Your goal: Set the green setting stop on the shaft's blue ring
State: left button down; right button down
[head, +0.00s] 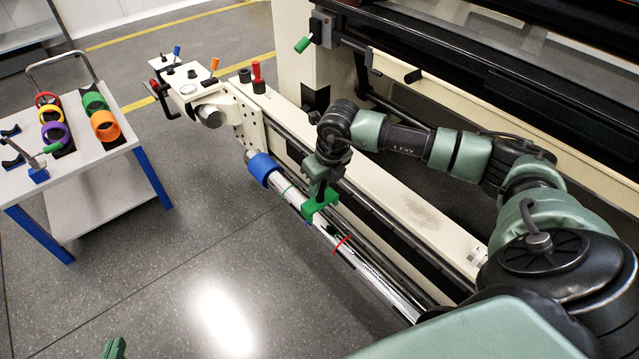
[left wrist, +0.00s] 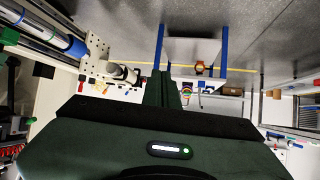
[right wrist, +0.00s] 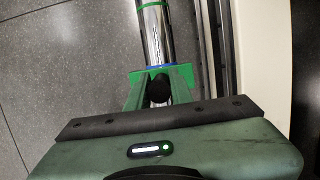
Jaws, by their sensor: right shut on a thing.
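The green setting stop (head: 322,204) is gripped by my right gripper (head: 320,188) at the shaft (head: 375,275). It also shows between the fingertips in the right wrist view (right wrist: 138,78). The blue ring (right wrist: 158,67) shows as a thin band at the stop's far edge; the stop hides most of it. I cannot tell whether the stop touches the shaft or hovers just above it. A green ring (head: 287,189) and a red ring (head: 342,243) also mark the shaft. My left gripper (head: 114,347) is at the bottom edge; its fingers look together and empty in the left wrist view (left wrist: 166,88).
A blue collar (head: 262,168) sits on the shaft near the cream machine head. The machine's cream rail (head: 400,205) runs close beside the shaft. A white cart (head: 100,150) at left carries several coloured rings. The floor between cart and shaft is clear.

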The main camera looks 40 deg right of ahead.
aim_at(319, 195)
pick_arm(q)
jog(key=shift+w+d+r+t+h+b, duration=0.2)
jog(key=shift+w+r+t, duration=0.25)
jog(key=shift+r, duration=0.25)
jog(key=shift+w+d+r+t+h+b, duration=0.1)
jog(key=shift+w+d+r+t, duration=0.15)
jog(key=shift+w+r+t, duration=0.3)
jog(key=shift+w+d+r+t+h+b, duration=0.1)
jog(key=shift+w+d+r+t, duration=0.2)
jog(key=shift+r, duration=0.5)
pick_arm(e)
jog(key=shift+f, duration=0.7)
pick_arm(q)
jog(key=shift+a, duration=0.1)
pick_arm(e)
jog(key=shift+f+b, duration=0.4)
jog(key=shift+f, duration=0.55)
pick_arm(q)
notch_tip(319, 195, up, 7)
jog(key=w+d+t+h, duration=0.1)
jog(key=t, duration=0.3)
jog(key=shift+w+d+r+b, duration=0.15)
jog(key=shift+w+d+b, duration=0.1)
jog(key=shift+w+b, duration=0.2)
pick_arm(e)
jog(key=shift+f, duration=0.2)
